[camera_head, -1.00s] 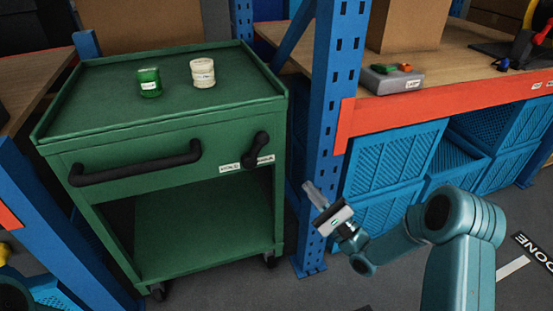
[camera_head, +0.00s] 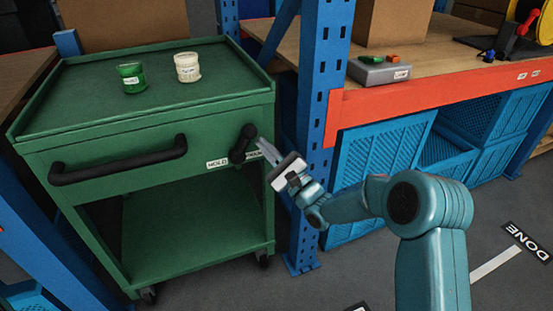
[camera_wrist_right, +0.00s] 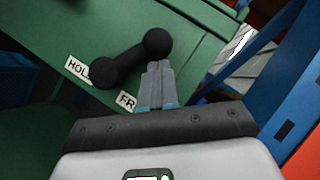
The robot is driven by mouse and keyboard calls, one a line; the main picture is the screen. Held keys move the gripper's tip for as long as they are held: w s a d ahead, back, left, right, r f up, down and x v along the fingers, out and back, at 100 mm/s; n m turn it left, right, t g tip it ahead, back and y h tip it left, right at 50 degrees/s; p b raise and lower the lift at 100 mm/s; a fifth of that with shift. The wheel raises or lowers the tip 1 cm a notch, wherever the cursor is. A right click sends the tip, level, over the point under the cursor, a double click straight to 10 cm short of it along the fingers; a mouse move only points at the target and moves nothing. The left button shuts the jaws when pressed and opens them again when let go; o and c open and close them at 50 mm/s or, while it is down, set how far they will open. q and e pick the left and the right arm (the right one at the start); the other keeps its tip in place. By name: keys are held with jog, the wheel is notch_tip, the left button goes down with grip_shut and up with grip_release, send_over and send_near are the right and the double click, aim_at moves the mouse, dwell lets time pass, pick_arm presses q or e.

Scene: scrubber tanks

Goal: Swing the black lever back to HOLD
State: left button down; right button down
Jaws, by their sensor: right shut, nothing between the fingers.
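The black lever (camera_head: 243,143) is on the front of the green cart (camera_head: 62,150), at the right end of the drawer face. It leans up and to the right. A HOLD label (camera_head: 217,164) is left of its lower end, and a second label (camera_head: 254,155), partly hidden, is on the right. My right gripper (camera_head: 264,148) is shut and empty, its tips just right of the lever. In the right wrist view, the fingertips (camera_wrist_right: 158,68) are close below the upper knob of the lever (camera_wrist_right: 132,67). I cannot tell whether they touch. My left gripper is out of view.
A green jar (camera_head: 132,78) and a white jar (camera_head: 187,67) stand on the cart top. A black drawer handle (camera_head: 118,161) is left of the lever. A blue rack post (camera_head: 322,100) stands close right of the cart, beside a shelf with an orange beam (camera_head: 440,89).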

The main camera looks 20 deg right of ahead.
aim_at(249, 136)
jog(key=shift+a+r, duration=0.15)
jog(key=shift+a+r+n+g+y+p, duration=0.15)
jog(key=shift+r+n+g+y+p, duration=0.2)
jog(key=shift+n, duration=0.35)
jog(key=n+p, duration=0.1)
jog(key=r+n+g+p, duration=0.1)
jog(key=shift+a+r+n+y, duration=0.25)
jog(key=shift+a+n, duration=0.05)
jog(key=shift+a, duration=0.05)
jog(key=a+n+g+p, duration=0.1)
jog(key=n+p, duration=0.1)
jog(key=a+r+n+g+p, duration=0.1)
jog(key=p, duration=0.1)
jog(key=r+n+g+p, duration=0.1)
jog(key=n+p, duration=0.1)
jog(key=shift+a+n+g, duration=0.3)
jog(key=shift+a+g, duration=0.05)
jog(key=shift+a, duration=0.05)
jog(key=a+n+g+h+p, duration=0.1)
jog(key=a+n+p, duration=0.1)
jog(key=p, duration=0.1)
jog(key=shift+s+a+f, duration=0.1)
jog(key=shift+a, duration=0.1)
jog(key=shift+a, duration=0.15)
